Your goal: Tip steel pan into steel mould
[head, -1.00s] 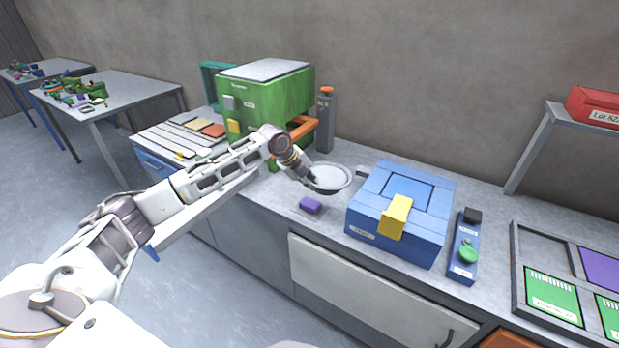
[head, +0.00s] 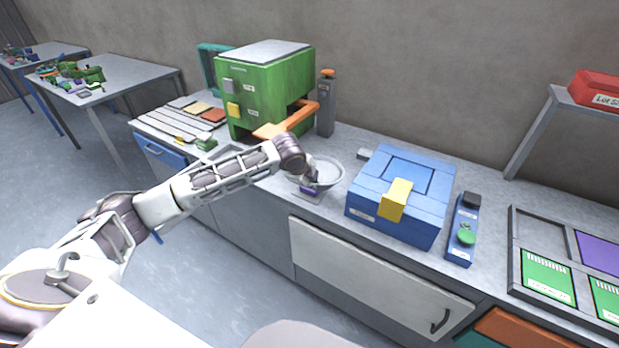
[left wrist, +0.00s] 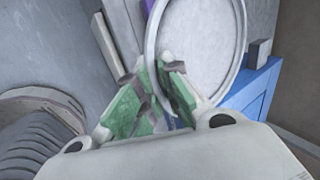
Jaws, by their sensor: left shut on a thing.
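The steel pan (head: 327,170) is a round, shallow grey dish with a thin rim, over the worktop left of the blue box. My left gripper (head: 309,180) is at the pan's left side, largely hidden by my arm and the pan. In the left wrist view, the green-padded fingers (left wrist: 163,85) are shut on the rim of the pan (left wrist: 243,35). No powder can be made out in the pan. I cannot pick out a steel mould for certain. My right gripper is not in view.
A green machine (head: 258,88) with an orange arm stands behind left. A blue box (head: 385,211) with a yellow latch is to the right, beside a switch box (head: 462,232) with a green button.

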